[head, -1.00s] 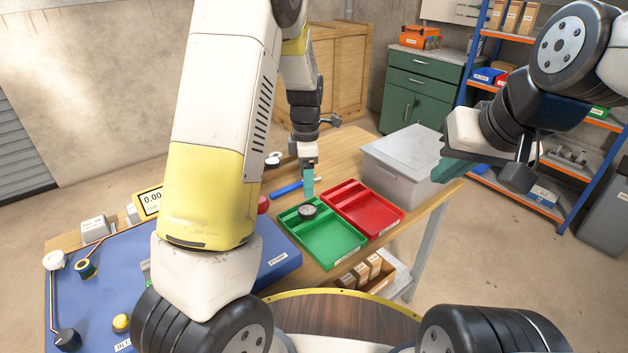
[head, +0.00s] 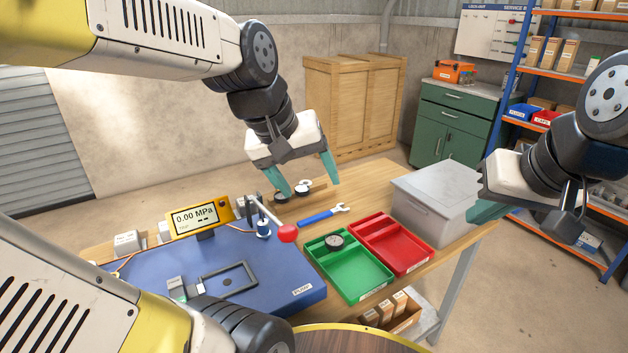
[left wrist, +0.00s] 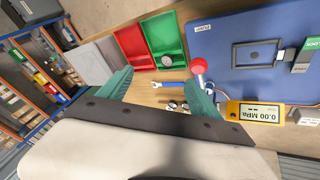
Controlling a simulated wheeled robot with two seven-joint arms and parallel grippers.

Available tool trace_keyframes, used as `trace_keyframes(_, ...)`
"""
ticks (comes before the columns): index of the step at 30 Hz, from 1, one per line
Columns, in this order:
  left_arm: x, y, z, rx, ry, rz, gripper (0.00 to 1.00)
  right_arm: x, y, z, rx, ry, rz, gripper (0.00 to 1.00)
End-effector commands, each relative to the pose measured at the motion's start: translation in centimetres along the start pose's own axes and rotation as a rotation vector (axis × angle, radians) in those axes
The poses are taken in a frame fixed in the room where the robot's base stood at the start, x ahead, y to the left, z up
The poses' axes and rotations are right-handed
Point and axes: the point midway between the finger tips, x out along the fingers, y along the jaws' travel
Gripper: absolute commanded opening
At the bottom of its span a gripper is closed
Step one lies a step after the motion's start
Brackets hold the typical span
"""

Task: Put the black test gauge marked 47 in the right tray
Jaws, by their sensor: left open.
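A round gauge with a dark rim and pale face (head: 334,242) lies in the back part of the green tray (head: 365,287); its marking is too small to read. It also shows in the left wrist view (left wrist: 166,61). The red tray (head: 415,262) stands to the right of the green one and looks empty. More small round gauges (head: 303,189) are at the back of the table, partly behind my left gripper's finger. My left gripper (head: 312,188) is open and empty, above the back of the table. My right gripper (head: 487,208) is at the right, its fingers partly hidden.
A blue wrench (head: 323,215) lies behind the green tray. A blue bench unit (head: 265,290) with a red-knobbed lever (head: 286,233) and a yellow 0.00 MPa display (head: 197,219) fills the left. A grey lidded bin (head: 430,215) stands right of the trays.

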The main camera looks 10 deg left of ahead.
Motion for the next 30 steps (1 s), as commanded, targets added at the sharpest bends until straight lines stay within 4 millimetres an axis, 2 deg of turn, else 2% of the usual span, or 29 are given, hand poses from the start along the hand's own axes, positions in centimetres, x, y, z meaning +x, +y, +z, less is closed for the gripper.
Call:
trace_keyframes(3,-1.6,-0.5,2.1,0.190,0.065,-0.003,0.73,0.0,0.0,0.0,0.000,0.000,0.000,0.00)
trace_keyframes(8,-2.2,-0.8,3.3,0.319,0.099,-0.016,0.73,0.0,0.0,0.0,0.000,0.000,0.000,0.00)
trace_keyframes(30,-2.2,-0.9,3.4,0.335,0.102,-0.017,0.73,0.0,0.0,0.0,0.000,0.000,0.000,0.00)
